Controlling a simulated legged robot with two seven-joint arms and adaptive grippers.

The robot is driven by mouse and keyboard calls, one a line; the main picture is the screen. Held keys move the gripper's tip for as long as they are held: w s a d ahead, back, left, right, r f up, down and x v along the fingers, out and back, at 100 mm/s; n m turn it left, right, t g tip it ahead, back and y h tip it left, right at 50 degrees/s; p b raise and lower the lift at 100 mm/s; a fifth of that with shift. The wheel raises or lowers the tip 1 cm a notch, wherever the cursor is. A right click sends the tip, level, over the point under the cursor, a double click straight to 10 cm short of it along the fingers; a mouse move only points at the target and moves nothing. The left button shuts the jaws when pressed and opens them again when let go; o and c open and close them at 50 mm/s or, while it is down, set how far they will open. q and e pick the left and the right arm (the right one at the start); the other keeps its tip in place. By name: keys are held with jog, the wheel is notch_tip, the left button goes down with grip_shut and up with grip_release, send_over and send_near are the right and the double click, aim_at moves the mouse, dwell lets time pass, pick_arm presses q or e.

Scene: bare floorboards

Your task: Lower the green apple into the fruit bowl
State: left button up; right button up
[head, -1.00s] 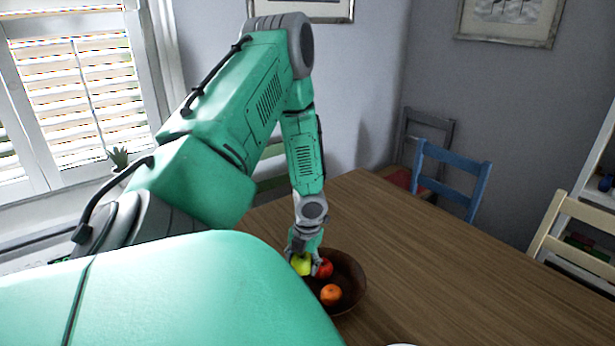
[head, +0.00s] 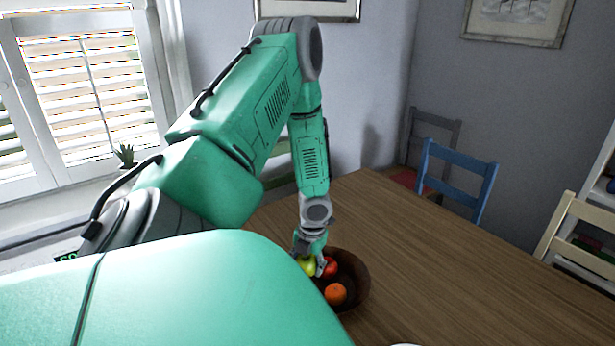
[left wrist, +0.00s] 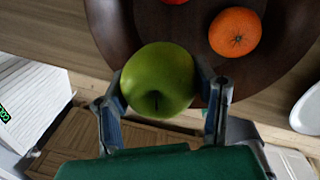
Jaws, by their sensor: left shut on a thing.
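The green apple (left wrist: 158,80) is between the two fingers of my left gripper (left wrist: 162,108), which is shut on it. In the head view the left gripper (head: 310,262) is at the left side of the dark brown fruit bowl (head: 362,285), with the apple (head: 308,266) partly hidden by the fingers. In the left wrist view the apple overlaps the near rim of the bowl (left wrist: 120,35); I cannot tell whether it touches the bowl. A red apple (head: 329,268) and an orange (head: 335,293) lie in the bowl. My right gripper is not in view.
The bowl stands on a wooden table (head: 450,280) with clear room to its right. A white dish (left wrist: 308,108) is partly seen at the right. A blue chair (head: 455,180) and a cream chair (head: 575,225) stand around the table.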

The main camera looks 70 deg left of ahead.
pick_arm(q)
jog(key=shift+f+b, duration=0.6)
jog(key=shift+f, duration=0.75)
jog(key=shift+f+b, duration=1.35)
jog(key=shift+f, duration=0.7)
jog(key=shift+c, duration=0.2)
dwell(0.4)
jog(key=o, duration=1.3)
jog(key=shift+r, duration=0.15)
jog(key=r, duration=0.7)
jog(key=w+d+r, duration=0.1)
jog(key=r, duration=0.3)
jog(key=shift+r, duration=0.3)
